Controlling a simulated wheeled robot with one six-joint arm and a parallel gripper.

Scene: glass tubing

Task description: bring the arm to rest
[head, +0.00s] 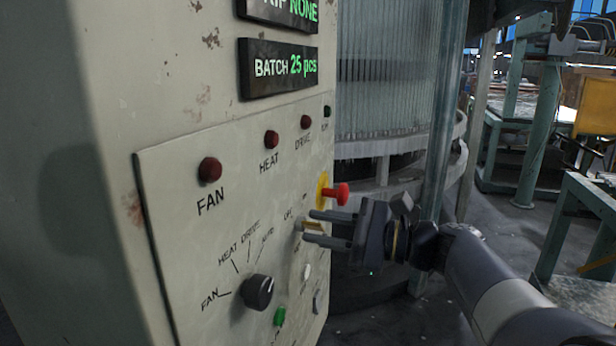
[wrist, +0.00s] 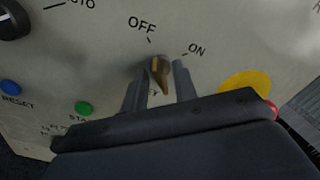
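My gripper (head: 312,226) is at the right side of the control panel (head: 170,250), its two fingers apart and pointing at the panel face. In the wrist view, its fingers (wrist: 157,88) stand on either side of a brass switch (wrist: 160,72) with OFF and ON labels above it. Narrow gaps seem to show between the fingers and the switch. The brass switch also shows beside the fingers in the head view (head: 300,226). I cannot tell which label it is set to. My arm reaches in from the lower right.
A red mushroom button (head: 341,193) sticks out just above my gripper. A black selector knob (head: 257,292) and green button (head: 279,317) are lower left. The FAN lamp (head: 210,169) looks dark.

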